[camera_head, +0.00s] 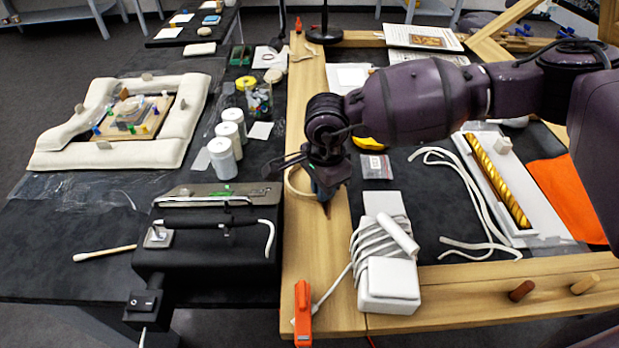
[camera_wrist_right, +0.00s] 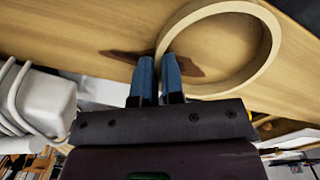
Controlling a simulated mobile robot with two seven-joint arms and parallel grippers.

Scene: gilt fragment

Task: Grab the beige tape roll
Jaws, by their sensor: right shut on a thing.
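The beige tape roll (camera_head: 288,184) is a pale ring on the wooden beam at the middle of the head view. It shows large in the right wrist view (camera_wrist_right: 236,88). My right gripper (camera_head: 325,194) comes down at the roll's right side. In the right wrist view its two blue fingers (camera_wrist_right: 163,62) are close together at the ring's near-left wall and shut on it. The exact contact at the fingertips is partly hidden. The roll appears to be at the beam surface; I cannot tell whether it is lifted. My left gripper is not in view.
A white device with a coiled cable (camera_head: 388,285) stands right of the gripper. A black machine (camera_head: 215,250) stands to the left. An orange clamp (camera_head: 303,312) sits at the beam's front end. A gold moulding (camera_head: 497,180) lies on a white board at right.

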